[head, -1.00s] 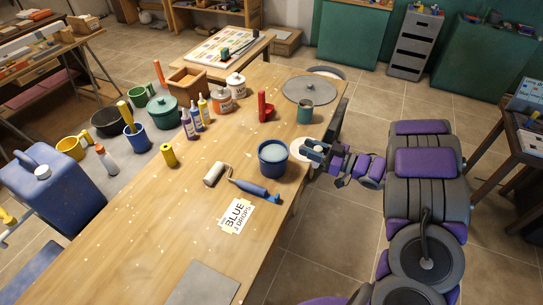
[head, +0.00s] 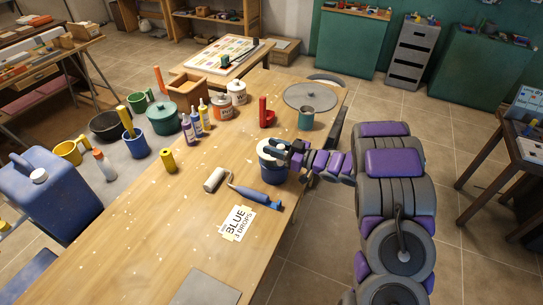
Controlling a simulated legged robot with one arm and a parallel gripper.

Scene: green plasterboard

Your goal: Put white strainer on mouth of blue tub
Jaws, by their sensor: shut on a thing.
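The blue tub (head: 275,172) stands on the wooden table near its right edge. The white strainer (head: 266,148) is over the tub's mouth, and only its left part shows. My gripper (head: 282,148) is shut on the strainer at its right side, reaching in from the right above the tub. The gripper and arm hide the right part of the strainer and the tub's rim. I cannot tell whether the strainer rests on the rim or hangs just above it.
A blue-handled tool (head: 256,196) and a paint roller (head: 214,180) lie left of and in front of the tub. A red tool (head: 266,113), a teal cup (head: 306,119) and a grey round lid (head: 311,96) are behind. A paper label (head: 237,222) lies in front.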

